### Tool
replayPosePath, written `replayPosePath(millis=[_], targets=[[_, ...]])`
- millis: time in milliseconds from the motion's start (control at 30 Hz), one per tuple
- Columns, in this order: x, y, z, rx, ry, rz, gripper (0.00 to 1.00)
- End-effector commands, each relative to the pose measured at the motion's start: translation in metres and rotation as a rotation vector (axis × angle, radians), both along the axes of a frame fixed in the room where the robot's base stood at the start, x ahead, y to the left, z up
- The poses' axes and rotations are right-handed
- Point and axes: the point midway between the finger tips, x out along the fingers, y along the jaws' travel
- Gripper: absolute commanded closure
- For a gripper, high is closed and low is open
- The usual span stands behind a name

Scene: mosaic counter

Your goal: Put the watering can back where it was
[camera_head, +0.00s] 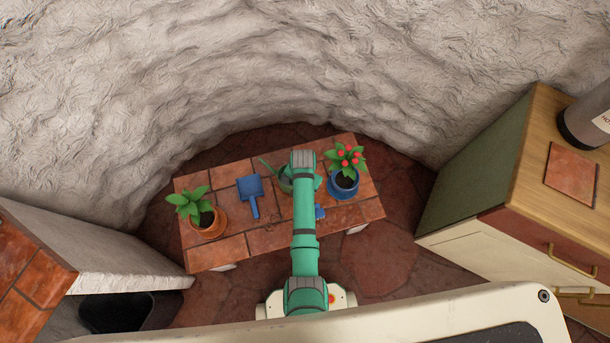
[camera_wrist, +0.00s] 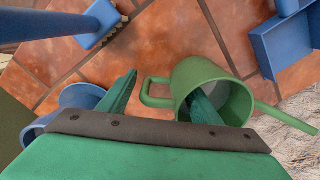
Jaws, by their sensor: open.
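The green watering can (camera_wrist: 188,76) stands on the tiled bench top in the wrist view, its handle on the left and its spout at the lower right. My gripper (camera_wrist: 163,83) is open around the handle side of the can. The left finger is outside the handle, and the right finger overlaps the can's mouth. I cannot tell whether either finger touches it. In the head view the can (camera_head: 285,184) shows just left of my arm, partly hidden, and my gripper is hidden under the arm.
The tiled bench (camera_head: 263,238) also holds a blue dustpan (camera_head: 251,187), an orange-potted plant (camera_head: 213,228), a blue pot (camera_head: 343,188) with red flowers, and a blue brush (camera_wrist: 103,17). Cabinets stand on both sides, with a rough wall behind.

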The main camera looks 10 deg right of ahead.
Motion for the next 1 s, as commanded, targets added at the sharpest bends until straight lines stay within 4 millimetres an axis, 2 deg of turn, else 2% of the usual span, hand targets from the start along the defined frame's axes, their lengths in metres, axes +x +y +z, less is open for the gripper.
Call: replayPosePath(millis=[167, 500, 700, 833, 1000], targets=[[0.001, 0.0, 0.013, 0.0, -0.002, 0.0, 0.42], [0.0, 0.0, 0.078, 0.0, -0.004, -0.001, 0.42], [0.001, 0.0, 0.109, 0.0, -0.003, 0.0, 0.42], [0.0, 0.0, 0.119, 0.0, -0.001, 0.0, 0.42], [0.0, 0.0, 0.123, 0.0, 0.0, 0.0, 0.42]])
